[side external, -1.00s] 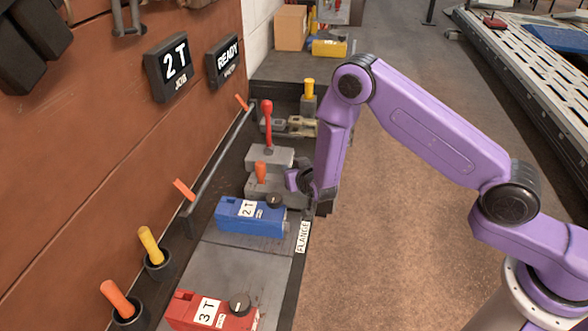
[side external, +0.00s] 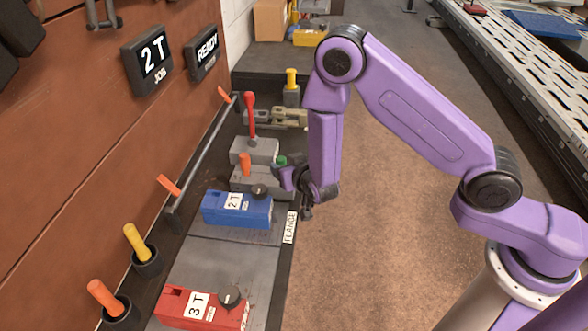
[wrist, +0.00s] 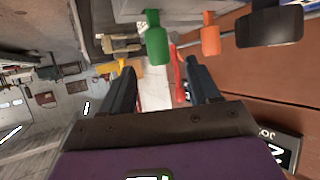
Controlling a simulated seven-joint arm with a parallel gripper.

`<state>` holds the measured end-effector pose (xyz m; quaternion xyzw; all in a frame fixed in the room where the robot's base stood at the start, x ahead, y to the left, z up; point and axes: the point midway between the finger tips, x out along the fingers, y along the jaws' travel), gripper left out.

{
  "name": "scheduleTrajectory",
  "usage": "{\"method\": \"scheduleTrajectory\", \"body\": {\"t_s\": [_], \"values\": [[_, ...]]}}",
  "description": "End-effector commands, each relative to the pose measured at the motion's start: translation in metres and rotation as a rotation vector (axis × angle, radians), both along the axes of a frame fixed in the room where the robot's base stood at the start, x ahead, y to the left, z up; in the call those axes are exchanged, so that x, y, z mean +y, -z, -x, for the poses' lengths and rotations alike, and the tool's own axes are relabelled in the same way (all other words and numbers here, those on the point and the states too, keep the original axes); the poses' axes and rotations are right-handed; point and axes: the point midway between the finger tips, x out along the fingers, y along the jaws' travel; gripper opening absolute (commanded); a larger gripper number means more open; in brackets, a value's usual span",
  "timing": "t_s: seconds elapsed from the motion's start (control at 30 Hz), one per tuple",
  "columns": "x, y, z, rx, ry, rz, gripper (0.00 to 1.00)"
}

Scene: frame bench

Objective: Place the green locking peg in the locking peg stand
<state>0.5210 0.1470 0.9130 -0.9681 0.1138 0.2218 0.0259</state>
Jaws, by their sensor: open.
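The green locking peg (side external: 281,160) shows as a small green top just beyond my gripper in the side view, beside an upright orange peg (side external: 245,163) at the grey block. In the wrist view the green peg (wrist: 157,38) lies ahead of the fingertips, between their lines, with the orange peg (wrist: 210,38) to its right. My gripper (side external: 284,178) is open, its fingers spread and empty in the wrist view (wrist: 162,75). The green peg's lower part is hidden in the side view. I cannot tell for certain which fixture is the locking peg stand.
Black cups hold a yellow peg (side external: 134,240) and an orange peg (side external: 104,297) along the wall. A blue 2T block (side external: 222,207) and a red 3T block (side external: 185,308) sit nearer. A red lever (side external: 251,112) rises behind. The floor right of the bench is clear.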

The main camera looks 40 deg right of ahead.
Motion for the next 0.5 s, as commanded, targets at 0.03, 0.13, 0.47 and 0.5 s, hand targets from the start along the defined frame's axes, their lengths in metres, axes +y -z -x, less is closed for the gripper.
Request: {"method": "scheduleTrajectory", "body": {"t_s": [0.03, 0.13, 0.47, 0.5], "values": [[0.002, -0.005, 0.009, -0.001, -0.002, 0.002, 0.61], [0.006, -0.011, 0.022, 0.000, -0.002, 0.000, 0.61], [0.009, -0.019, 0.038, -0.001, 0.000, 0.000, 0.61], [0.009, -0.019, 0.038, -0.001, 0.001, 0.001, 0.61]]}}
